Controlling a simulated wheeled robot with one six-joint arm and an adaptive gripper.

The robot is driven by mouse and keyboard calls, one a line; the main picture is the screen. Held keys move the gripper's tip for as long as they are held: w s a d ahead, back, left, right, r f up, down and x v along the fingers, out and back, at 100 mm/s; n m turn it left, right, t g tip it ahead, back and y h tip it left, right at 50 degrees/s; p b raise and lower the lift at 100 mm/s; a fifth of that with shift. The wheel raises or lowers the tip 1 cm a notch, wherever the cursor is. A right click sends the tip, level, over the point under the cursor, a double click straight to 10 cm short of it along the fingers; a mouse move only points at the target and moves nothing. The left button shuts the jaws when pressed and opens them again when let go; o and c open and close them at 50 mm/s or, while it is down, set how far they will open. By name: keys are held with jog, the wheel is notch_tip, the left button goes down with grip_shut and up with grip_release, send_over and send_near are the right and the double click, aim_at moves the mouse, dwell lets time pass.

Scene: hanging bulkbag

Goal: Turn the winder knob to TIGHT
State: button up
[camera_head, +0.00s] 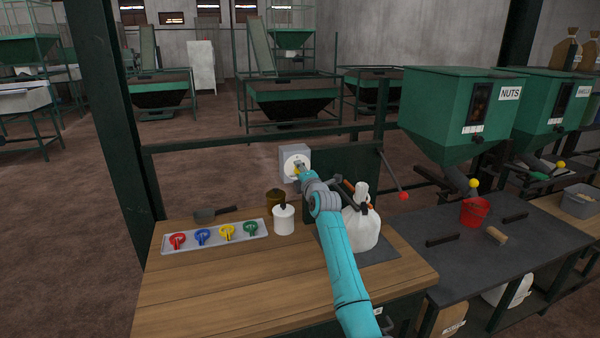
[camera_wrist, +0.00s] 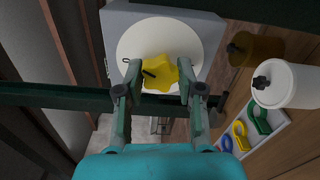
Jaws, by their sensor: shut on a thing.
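The winder is a grey box (camera_head: 287,151) with a round white dial, fixed on the green frame behind the wooden table in the head view. In the wrist view the white dial (camera_wrist: 128,42) fills the upper middle. A yellow knob (camera_wrist: 160,72) with a black mark sits on the dial. My gripper (camera_wrist: 160,80) is shut on the knob, one finger on each side. In the head view my gripper (camera_head: 301,172) partly hides the knob. I cannot read any dial lettering.
A white bag (camera_head: 361,228) stands right of my arm. A white jar (camera_head: 284,220) and a brown jar (camera_head: 275,197) stand left of it. A tray (camera_head: 214,238) holds several coloured clips. A red-tipped lever (camera_head: 393,177) is right of the winder. The table's front left is clear.

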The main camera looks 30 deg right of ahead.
jog(key=shift+f+n, duration=0.15)
jog(key=shift+n, duration=17.65)
jog(key=o, duration=1.2)
jog(key=shift+c, duration=0.2)
